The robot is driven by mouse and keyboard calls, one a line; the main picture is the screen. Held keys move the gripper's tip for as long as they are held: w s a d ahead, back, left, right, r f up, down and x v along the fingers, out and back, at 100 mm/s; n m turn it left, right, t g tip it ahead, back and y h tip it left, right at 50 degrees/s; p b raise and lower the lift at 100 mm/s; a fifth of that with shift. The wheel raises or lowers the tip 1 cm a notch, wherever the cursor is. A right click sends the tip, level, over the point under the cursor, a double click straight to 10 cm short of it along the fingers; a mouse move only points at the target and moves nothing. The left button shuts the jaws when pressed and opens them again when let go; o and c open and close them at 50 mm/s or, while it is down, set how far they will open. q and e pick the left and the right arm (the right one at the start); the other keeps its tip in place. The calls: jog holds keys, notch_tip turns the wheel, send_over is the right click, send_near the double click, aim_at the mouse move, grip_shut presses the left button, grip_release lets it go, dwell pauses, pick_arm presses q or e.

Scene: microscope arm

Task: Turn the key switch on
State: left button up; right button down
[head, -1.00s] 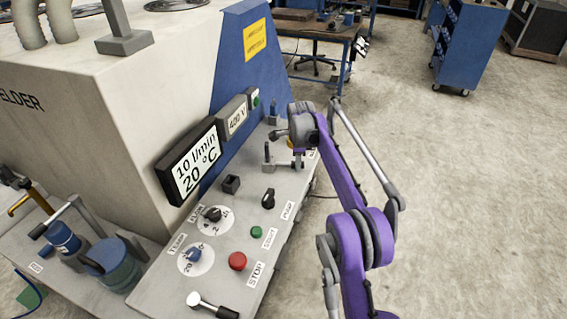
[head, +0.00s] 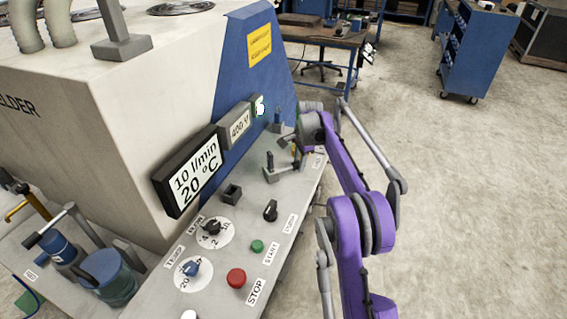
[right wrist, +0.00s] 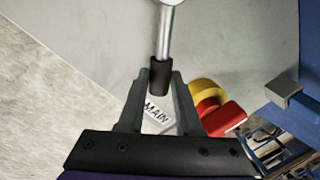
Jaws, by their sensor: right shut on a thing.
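My right gripper (right wrist: 158,85) is shut on the black grip (right wrist: 159,75) of a metal-rod lever, beside a label reading MAIN (right wrist: 156,112). In the head view my purple right arm reaches to the far end of the sloped grey control panel (head: 225,255), and its fingertips are mostly hidden there. A black rotary knob (head: 270,210) stands near the panel's right edge; I cannot tell whether it is the key switch. The small lamp (head: 260,106) beside the voltage display glows brightly. My left gripper is not in view.
A red STOP button (head: 236,278), a green START button (head: 257,246) and two dials (head: 211,229) are on the near panel. A red and yellow button (right wrist: 215,112) is close to the right of my right gripper. Open floor (head: 460,200) lies to the right.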

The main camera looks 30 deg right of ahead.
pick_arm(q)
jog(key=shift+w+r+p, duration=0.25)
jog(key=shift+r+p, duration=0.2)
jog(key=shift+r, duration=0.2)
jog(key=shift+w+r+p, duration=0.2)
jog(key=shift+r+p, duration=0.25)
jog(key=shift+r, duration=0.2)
pick_arm(e)
jog(key=shift+w+n, duration=1.25)
jog(key=shift+n, duration=0.05)
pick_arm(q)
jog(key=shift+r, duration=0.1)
pick_arm(e)
jog(key=shift+y, duration=0.3)
jog(key=c, duration=0.6)
grip_release()
jog(key=shift+w, duration=0.1)
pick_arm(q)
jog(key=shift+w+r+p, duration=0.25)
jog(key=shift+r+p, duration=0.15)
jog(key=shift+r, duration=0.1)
pick_arm(e)
notch_tip(320, 180, up, 11)
jog(key=s, duration=0.2)
jog(key=shift+d+f, duration=0.15)
jog(key=shift+f, duration=0.05)
